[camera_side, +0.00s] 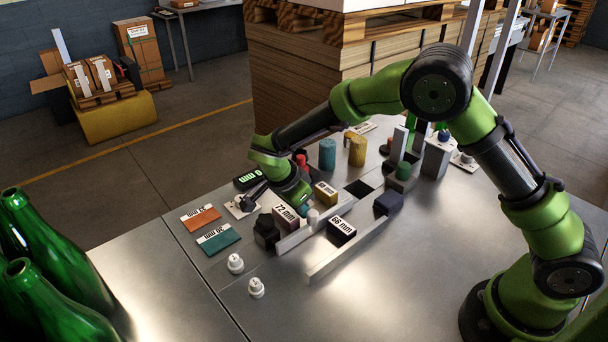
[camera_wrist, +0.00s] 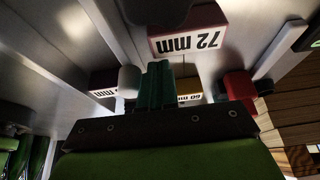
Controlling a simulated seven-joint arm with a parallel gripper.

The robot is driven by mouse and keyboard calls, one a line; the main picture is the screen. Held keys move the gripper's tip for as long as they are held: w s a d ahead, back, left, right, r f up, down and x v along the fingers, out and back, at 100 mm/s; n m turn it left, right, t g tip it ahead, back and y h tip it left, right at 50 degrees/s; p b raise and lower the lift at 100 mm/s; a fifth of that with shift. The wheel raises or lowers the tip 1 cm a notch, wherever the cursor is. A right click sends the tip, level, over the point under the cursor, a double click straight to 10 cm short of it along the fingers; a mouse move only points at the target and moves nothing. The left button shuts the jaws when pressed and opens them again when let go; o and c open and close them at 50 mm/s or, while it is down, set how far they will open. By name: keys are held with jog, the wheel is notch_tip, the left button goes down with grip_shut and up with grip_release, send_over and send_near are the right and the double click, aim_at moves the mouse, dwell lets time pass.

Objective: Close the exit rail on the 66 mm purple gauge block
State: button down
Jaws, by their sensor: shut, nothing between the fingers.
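The purple gauge block (camera_side: 341,232), labelled 66 mm, sits on the table between two pale rails. The nearer rail (camera_side: 345,252) runs in front of it with a visible gap. The farther rail (camera_side: 297,238) runs behind it. I cannot tell by label which is the exit rail. My gripper (camera_side: 304,207) is shut and empty, pointing down beside the white knob (camera_side: 313,217) and behind the farther rail. In the wrist view its closed fingers (camera_wrist: 158,85) show between the white knob (camera_wrist: 128,82) and the yellow 60 mm block (camera_wrist: 190,92). The purple block (camera_wrist: 104,83) shows at left.
The 72 mm block (camera_side: 287,214) and a dark hexagonal piece (camera_side: 266,231) stand left of my gripper; the yellow 60 mm block (camera_side: 325,191) stands right. A dark blue block (camera_side: 388,203) is at the nearer rail's far end. The table front is clear beyond two white knobs (camera_side: 235,263).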

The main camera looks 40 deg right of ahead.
jog(key=shift+s, duration=1.35)
dwell(0.6)
jog(key=shift+w, duration=0.25)
jog(key=shift+w, duration=0.45)
notch_tip(320, 180, up, 7)
dwell(0.9)
